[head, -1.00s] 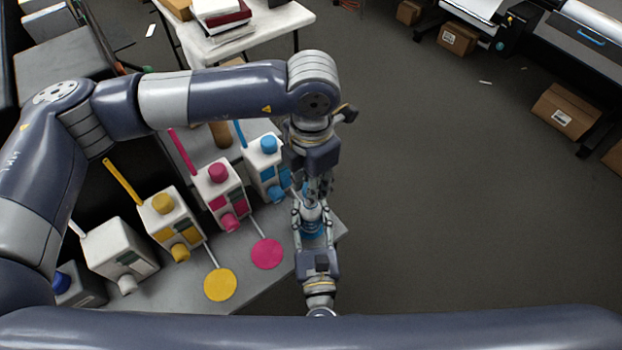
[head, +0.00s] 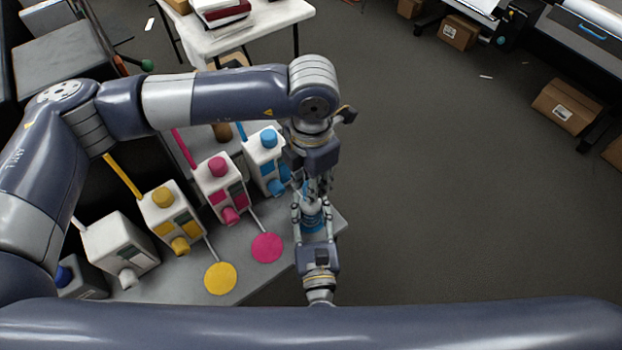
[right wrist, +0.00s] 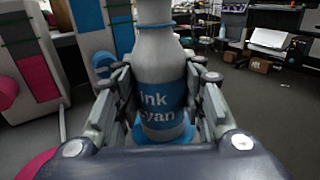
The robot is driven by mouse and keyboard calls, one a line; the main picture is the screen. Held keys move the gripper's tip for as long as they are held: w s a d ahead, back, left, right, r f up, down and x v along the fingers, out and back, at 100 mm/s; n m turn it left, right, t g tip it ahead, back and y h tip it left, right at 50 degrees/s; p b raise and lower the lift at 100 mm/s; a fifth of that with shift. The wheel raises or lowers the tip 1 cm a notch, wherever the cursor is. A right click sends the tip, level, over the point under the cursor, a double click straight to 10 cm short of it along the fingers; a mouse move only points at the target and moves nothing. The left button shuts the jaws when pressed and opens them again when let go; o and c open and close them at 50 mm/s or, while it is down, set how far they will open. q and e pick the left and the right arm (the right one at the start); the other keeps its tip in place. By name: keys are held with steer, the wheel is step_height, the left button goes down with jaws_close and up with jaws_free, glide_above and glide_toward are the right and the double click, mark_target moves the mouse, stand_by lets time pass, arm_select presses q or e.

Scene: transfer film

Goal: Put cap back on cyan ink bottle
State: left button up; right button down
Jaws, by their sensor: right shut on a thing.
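The cyan ink bottle (right wrist: 158,88) stands upright in the right wrist view, white with a blue "ink cyan" label. My right gripper (head: 313,216) is shut around its body, one finger on each side. In the head view the bottle (head: 311,222) is partly covered by the grippers. My left gripper (head: 318,188) points down just above the bottle's top. Its fingertips are small and crowded there, so I cannot tell whether they are open or shut. The cap cannot be made out, and the bottle's top is outside the right wrist view.
A white-and-cyan ink tank (head: 265,160) stands close left of the grippers. Magenta (head: 220,185) and yellow (head: 171,215) tanks follow along the grey table (head: 190,288). A magenta disc (head: 267,247) and a yellow disc (head: 220,278) lie in front. The table's right edge is close to the bottle.

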arm_select(q)
steer(key=shift+f, duration=0.6)
